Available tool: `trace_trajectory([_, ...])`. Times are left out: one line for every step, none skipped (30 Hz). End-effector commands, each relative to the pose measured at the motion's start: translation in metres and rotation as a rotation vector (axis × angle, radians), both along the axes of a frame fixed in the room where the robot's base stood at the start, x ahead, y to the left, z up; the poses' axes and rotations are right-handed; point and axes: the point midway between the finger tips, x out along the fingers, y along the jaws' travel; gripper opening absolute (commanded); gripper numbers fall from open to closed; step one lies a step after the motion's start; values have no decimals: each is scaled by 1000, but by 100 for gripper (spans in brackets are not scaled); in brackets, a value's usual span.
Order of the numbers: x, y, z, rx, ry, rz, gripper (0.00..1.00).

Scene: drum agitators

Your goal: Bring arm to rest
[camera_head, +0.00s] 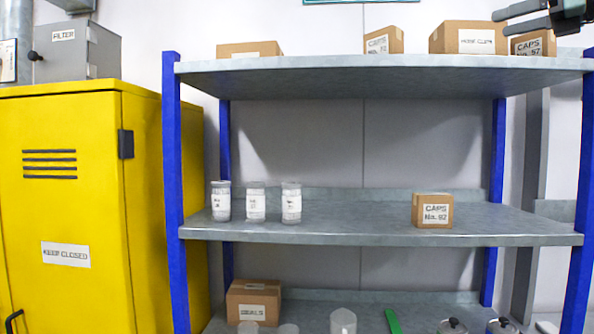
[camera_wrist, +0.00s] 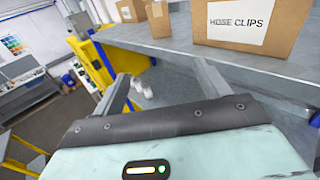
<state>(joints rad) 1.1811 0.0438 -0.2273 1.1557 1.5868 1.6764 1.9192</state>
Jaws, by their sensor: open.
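My gripper (camera_head: 503,23) is at the top right of the head view, with its dark fingers pointing left. It is in front of the boxes on the shelf's top board (camera_head: 370,68). In the wrist view my gripper (camera_wrist: 162,80) has its two grey fingers spread apart with nothing between them. The hose clips box (camera_wrist: 243,28) shows beyond the right finger, on the grey board. Most of my arm is outside the head view.
A caps box (camera_head: 533,42) stands right by my gripper, partly hidden by it. The middle board holds several white jars (camera_head: 256,203) and a small caps box (camera_head: 432,210). A yellow cabinet (camera_head: 65,200) stands left.

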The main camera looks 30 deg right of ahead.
Motion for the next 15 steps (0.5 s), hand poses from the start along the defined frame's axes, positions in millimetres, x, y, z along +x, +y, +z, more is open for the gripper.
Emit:
trace_trajectory([8,3,-7,-8,6,10,75])
trace_trajectory([12,3,-11,-12,11,14,75])
trace_trajectory([20,5,-18,-19,17,24,75])
trace_trajectory([25,7,-23,-26,23,30,75])
trace_trajectory([31,9,-29,-33,28,38,75])
trace_trajectory([39,12,-37,-44,37,49,75])
trace_trajectory([46,15,-43,-54,43,59,75])
trace_trajectory([52,18,-50,-63,51,68,75])
trace_trajectory([62,23,-60,-78,62,82,75])
trace_trajectory([69,27,-68,-91,71,94,75])
trace_trajectory([77,32,-76,-105,79,109,75])
trace_trajectory([88,40,-89,-127,94,129,75])
trace_trajectory([96,46,-99,-143,104,144,75])
trace_trajectory([105,54,-110,-164,116,165,75])
trace_trajectory([118,66,-127,-197,134,195,75])
